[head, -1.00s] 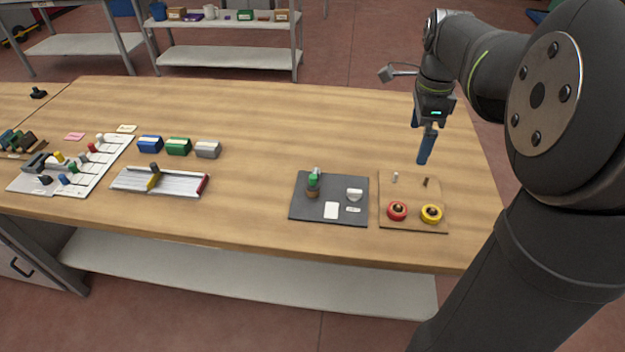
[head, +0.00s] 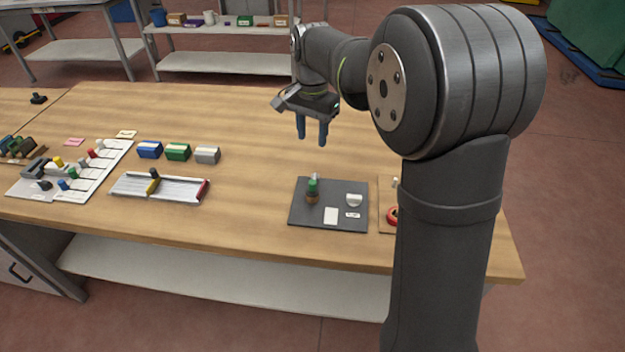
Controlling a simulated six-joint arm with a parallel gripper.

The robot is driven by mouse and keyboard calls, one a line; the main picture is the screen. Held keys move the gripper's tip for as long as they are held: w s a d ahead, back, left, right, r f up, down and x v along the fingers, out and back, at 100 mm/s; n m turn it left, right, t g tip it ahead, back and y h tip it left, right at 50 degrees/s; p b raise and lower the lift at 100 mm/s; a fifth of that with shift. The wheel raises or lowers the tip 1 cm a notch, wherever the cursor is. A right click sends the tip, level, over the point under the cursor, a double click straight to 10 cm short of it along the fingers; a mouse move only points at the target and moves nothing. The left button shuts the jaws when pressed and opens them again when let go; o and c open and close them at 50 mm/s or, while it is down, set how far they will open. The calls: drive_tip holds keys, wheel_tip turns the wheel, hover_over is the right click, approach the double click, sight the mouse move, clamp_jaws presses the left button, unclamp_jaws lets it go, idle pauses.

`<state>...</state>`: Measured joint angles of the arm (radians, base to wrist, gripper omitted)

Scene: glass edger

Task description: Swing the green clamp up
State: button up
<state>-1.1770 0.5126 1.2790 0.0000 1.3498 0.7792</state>
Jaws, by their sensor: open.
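A pale board (head: 98,178) at the left of the bench carries several small clamps or levers with coloured ends. A small green-ended one (head: 72,172) sits near its middle, likely the green clamp; whether it lies flat or stands is too small to tell. My gripper (head: 311,140) is open and empty, fingers pointing down, above the bench behind the dark mat. It is far to the right of the pale board.
A dark mat (head: 343,221) holds a green-topped brown item (head: 312,190) and white pieces. Blue (head: 150,149), green (head: 178,151) and grey (head: 207,154) blocks stand behind a grey rail fixture (head: 175,188). My arm partly hides a wooden board (head: 386,235).

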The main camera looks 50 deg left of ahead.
sight(312, 181)
wheel_tip(312, 181, down, 16)
drive_tip(key=shift+r, duration=0.1)
idle(0.4)
clamp_jaws()
